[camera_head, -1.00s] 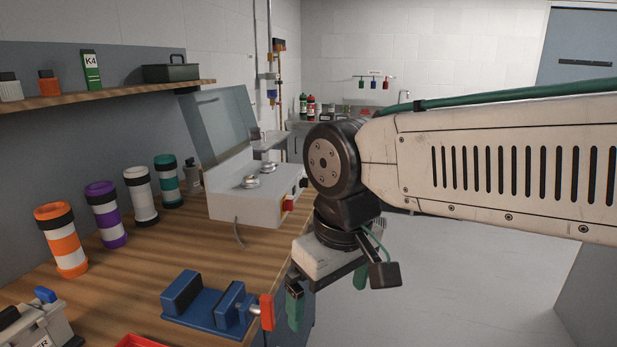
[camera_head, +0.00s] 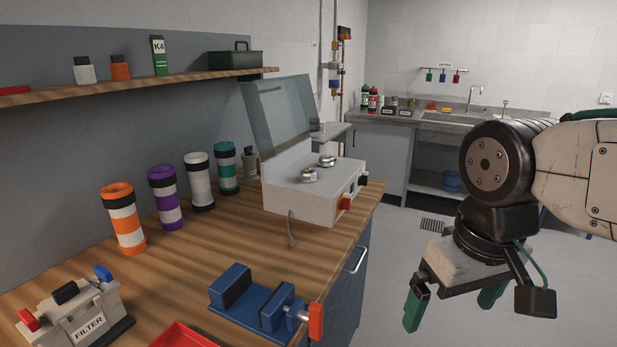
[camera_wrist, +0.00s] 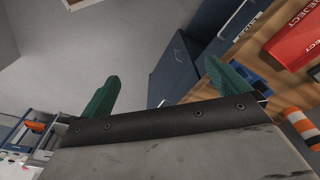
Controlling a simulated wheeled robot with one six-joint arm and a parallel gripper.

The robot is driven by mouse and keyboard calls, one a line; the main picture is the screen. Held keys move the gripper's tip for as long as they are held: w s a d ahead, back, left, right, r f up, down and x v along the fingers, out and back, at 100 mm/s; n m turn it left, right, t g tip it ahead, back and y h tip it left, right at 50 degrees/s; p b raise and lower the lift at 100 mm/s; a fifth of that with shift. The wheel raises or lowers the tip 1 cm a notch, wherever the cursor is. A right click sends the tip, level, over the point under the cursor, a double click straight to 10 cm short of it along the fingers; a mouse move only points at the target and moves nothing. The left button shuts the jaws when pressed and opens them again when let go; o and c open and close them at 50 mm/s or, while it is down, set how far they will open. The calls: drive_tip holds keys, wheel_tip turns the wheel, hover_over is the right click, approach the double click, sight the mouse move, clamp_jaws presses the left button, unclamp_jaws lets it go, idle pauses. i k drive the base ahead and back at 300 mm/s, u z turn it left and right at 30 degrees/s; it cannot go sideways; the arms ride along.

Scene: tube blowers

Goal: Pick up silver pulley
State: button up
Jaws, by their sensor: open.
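Two silver round pieces, which look like pulleys, sit on top of the white machine (camera_head: 322,200) with its clear lid raised. One silver pulley (camera_head: 310,175) is nearer, and another silver pulley (camera_head: 327,161) is just behind it. I cannot tell which is the task's one. My gripper (camera_head: 452,300) hangs to the right of the bench, over the floor, well apart from both pulleys. Its green fingers are spread with nothing between them, as the wrist view also shows (camera_wrist: 163,88). No pulley shows in the wrist view.
A blue vise (camera_head: 257,305) and a red tray (camera_head: 183,336) are at the bench's front. A filter box (camera_head: 75,315) stands left. Banded tubes, including an orange one (camera_head: 123,220), line the back. A shelf (camera_head: 150,82) overhangs them. Floor right of the bench is clear.

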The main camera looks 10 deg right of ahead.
sight(303, 176)
drive_tip(key=z, duration=0.05)
drive_tip(key=k, duration=0.6)
drive_tip(key=z, duration=0.75)
drive_tip(key=i, duration=0.8)
drive_tip(key=z, duration=0.75)
drive_tip(key=i, duration=0.7)
drive_tip(key=u, duration=0.45)
drive_tip(key=i, duration=0.8)
drive_tip(key=u, duration=1)
drive_tip(key=i, duration=0.25)
drive_tip(key=u, duration=0.1)
